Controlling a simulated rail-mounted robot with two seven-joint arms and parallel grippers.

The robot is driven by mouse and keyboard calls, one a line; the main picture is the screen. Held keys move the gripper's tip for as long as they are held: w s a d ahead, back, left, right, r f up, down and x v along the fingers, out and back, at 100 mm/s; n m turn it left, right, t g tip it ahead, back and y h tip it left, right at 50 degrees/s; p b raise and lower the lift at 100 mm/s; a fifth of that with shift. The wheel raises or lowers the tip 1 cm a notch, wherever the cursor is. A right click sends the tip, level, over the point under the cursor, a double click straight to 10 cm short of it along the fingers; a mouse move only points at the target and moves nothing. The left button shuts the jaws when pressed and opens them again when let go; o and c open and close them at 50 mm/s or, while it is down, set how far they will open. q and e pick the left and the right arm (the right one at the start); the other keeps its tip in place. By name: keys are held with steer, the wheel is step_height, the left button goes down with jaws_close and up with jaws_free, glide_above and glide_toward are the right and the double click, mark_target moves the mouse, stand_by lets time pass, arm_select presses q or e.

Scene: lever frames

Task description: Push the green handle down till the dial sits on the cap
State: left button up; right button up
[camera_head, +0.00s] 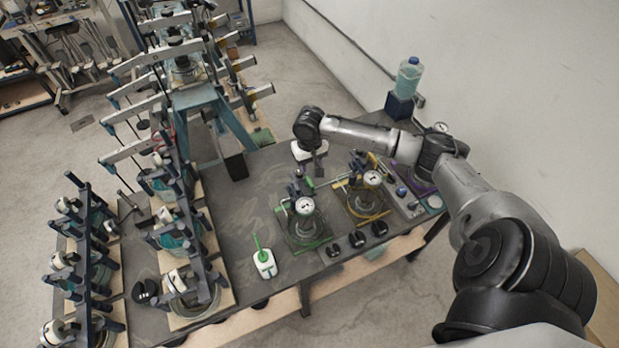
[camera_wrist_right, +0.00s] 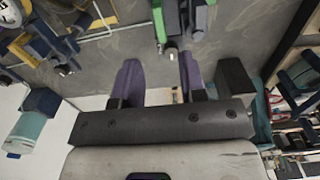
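The green-marked lever frame (camera_head: 292,222) stands on the bench, with a round white dial (camera_head: 304,205) facing up. A green part (camera_head: 310,184) shows at its far side, just below my right gripper (camera_head: 316,170). In the right wrist view, a green bar (camera_wrist_right: 159,22) with a metal end lies just beyond my fingertips. The purple fingers of my right gripper (camera_wrist_right: 157,65) are apart, with nothing gripped between them. I cannot tell how far the dial is from the cap, as the cap is not clear. My left gripper is not in view.
A yellow-marked frame with its own dial (camera_head: 373,178) stands close on the right. Several black knobs (camera_head: 357,240) and a white-and-green object (camera_head: 264,264) lie in front. More frames crowd the left. A bottle (camera_head: 409,76) stands on a block at the back.

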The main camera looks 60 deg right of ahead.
mark_target(310, 181)
steer(key=shift+f+p, duration=0.35)
steer(key=shift+f, duration=3.65)
steer(key=shift+c, duration=0.2)
jaws_close()
